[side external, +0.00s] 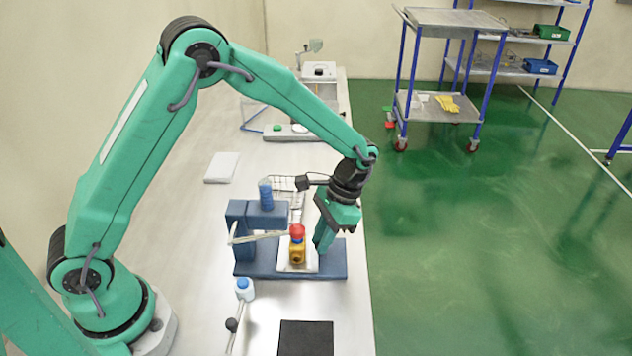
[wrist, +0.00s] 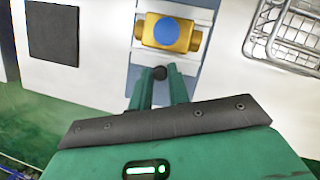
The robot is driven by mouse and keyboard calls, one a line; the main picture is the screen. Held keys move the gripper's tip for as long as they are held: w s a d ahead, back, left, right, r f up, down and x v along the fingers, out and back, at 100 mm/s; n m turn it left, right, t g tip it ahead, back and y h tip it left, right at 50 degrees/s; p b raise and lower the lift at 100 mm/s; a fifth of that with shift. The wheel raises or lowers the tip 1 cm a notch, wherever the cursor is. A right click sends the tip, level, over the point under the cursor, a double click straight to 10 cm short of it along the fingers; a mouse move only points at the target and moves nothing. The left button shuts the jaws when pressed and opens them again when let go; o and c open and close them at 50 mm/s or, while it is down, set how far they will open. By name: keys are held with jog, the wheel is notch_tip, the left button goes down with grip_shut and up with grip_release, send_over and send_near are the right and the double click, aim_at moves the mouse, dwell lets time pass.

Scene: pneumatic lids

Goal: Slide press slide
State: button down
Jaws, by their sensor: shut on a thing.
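The dark blue press (side external: 239,222) stands on the bench, with a flat base and a pale lever (side external: 258,238). A yellow valve-like body (side external: 297,255) sits on a pale slide plate (side external: 284,268) over the base. A red ball (side external: 297,231) shows above the body; I cannot tell whether it is the lever's end. In the wrist view, the yellow body (wrist: 141,30) has a round blue lid (wrist: 167,32) on top. My gripper (side external: 320,250) points down at the right of the body.
A black mat (side external: 305,338) lies in front of the press. A blue-and-white bottle-like thing (side external: 245,289) and a black-knobbed rod (side external: 232,325) are at the front left. A wire basket (wrist: 290,28) stands behind the press. Blue round pieces (side external: 265,192) are stacked on the press top.

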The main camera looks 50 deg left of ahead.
jog(key=shift+w+d, duration=2.15)
jog(key=shift+d, duration=0.25)
jog(key=c, duration=1.3)
grip_release()
jog(key=shift+c, duration=0.2)
jog(key=shift+a, duration=0.1)
jog(key=shift+w+r, duration=0.1)
jog(key=shift+r, duration=0.05)
jog(key=v, duration=0.7)
jog(key=shift+r, duration=0.25)
jog(key=shift+w, duration=0.1)
